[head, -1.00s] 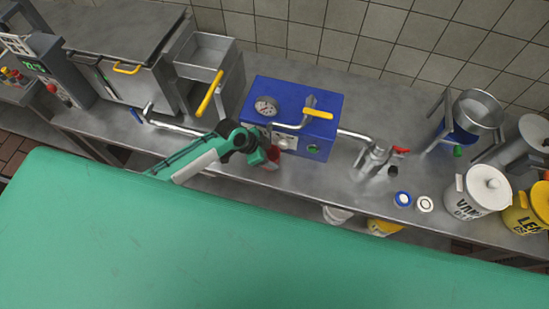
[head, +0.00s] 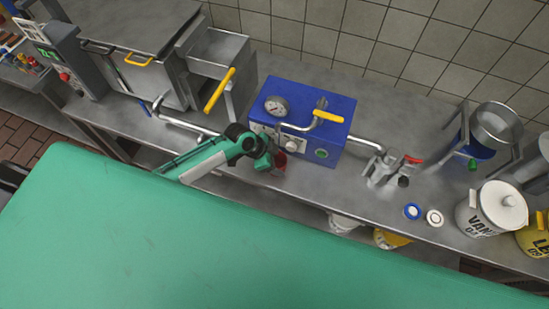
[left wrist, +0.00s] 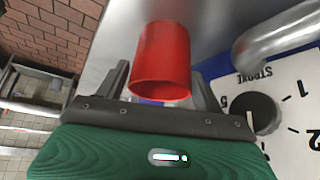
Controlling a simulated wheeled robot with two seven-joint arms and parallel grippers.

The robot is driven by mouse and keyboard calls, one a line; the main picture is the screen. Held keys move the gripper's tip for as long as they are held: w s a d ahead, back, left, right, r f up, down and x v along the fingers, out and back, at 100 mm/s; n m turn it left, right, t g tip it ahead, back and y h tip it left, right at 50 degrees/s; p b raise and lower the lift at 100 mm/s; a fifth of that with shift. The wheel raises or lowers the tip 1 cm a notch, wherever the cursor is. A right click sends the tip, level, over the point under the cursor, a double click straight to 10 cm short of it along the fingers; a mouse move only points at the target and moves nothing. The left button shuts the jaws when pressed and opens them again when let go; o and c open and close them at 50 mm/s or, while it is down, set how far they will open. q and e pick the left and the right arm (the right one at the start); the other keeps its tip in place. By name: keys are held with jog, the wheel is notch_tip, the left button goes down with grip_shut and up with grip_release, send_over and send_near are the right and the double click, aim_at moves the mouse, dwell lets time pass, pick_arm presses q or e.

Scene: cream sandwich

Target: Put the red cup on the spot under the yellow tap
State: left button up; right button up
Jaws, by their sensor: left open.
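The red cup (head: 280,160) stands on the steel counter in front of the blue machine (head: 325,143). My left gripper (head: 266,162) is at the cup's left side, low by the counter. In the left wrist view, the red cup (left wrist: 160,62) lies between the two dark fingers of the open left gripper (left wrist: 162,82); a grip on it does not show. A yellow handle (head: 328,116) sits on a bent pipe on top of the machine, and a yellow lever (head: 219,90) is on the steel hopper. Which is the yellow tap, and its spot, I cannot tell. My right gripper is out of view.
A blue-ringed disc (head: 412,211), a white disc (head: 434,217) and a white canister (head: 490,210) stand further right. A green surface (head: 190,250) fills the foreground.

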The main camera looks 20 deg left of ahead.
pick_arm(q)
jog(key=shift+r, duration=0.25)
jog(key=shift+s+a+r, duration=0.1)
jog(key=shift+a+r, duration=0.15)
jog(key=shift+a, duration=0.05)
jog(key=b+v, duration=0.2)
jog(key=v, duration=0.9)
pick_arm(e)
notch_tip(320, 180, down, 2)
pick_arm(q)
jog(key=shift+s+d+r, duration=0.1)
jog(key=shift+s+d, duration=0.05)
